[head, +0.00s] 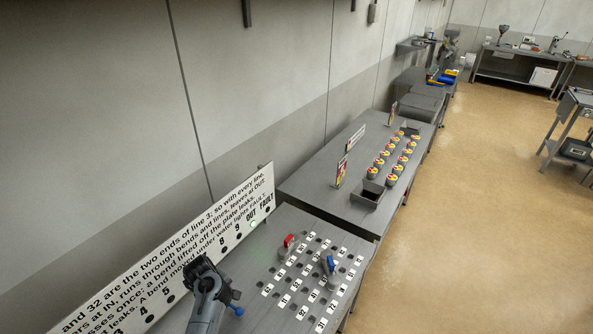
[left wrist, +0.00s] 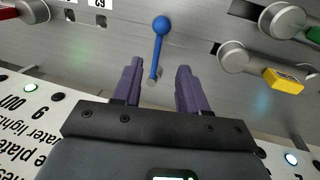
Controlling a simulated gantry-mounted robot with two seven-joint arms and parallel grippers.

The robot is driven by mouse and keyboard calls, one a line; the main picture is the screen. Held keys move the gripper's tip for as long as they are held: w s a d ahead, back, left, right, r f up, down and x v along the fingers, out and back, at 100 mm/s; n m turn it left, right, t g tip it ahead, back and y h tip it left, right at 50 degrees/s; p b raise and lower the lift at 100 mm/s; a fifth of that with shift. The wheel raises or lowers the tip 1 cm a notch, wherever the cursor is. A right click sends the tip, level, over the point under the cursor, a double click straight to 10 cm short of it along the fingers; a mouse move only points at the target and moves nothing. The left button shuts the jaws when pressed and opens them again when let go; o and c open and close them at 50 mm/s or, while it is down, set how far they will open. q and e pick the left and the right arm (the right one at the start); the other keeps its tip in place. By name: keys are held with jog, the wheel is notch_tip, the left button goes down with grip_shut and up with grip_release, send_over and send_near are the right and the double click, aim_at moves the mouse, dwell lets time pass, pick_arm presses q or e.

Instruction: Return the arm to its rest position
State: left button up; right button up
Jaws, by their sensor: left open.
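My left gripper (head: 205,268) hangs over the near left part of the grey bench in the head view. In the left wrist view its two purple-grey fingers (left wrist: 159,68) are apart. A lever with a blue ball (left wrist: 162,26) shows in the gap between them and beyond their tips; nothing appears gripped. A blue part (head: 237,310) shows just right of my arm in the head view. My right gripper is not in view.
The near bench carries a red-handled fitting (head: 288,241), a blue-handled fitting (head: 330,264) and several numbered labels. A long text sign (head: 165,262) stands along its wall side. A second bench (head: 315,180) holds several yellow-and-red knobs. Open floor (head: 450,220) lies to the right.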

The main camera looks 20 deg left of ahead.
pick_arm(q)
jog(key=s+d+r+m+p, duration=0.1)
jog(key=s+d+r+m, duration=0.3)
jog(key=s, duration=0.5)
jog(key=s+d+r+m+t+p, duration=0.1)
jog(key=s+d+r+m, duration=0.3)
jog(key=s, duration=0.6)
jog(key=s+d+r+m+p, duration=0.1)
jog(key=s+d+r+m, duration=0.3)
jog(key=s+m, duration=0.4)
jog(key=shift+s+d, duration=0.7)
jog(key=shift+s, duration=0.15)
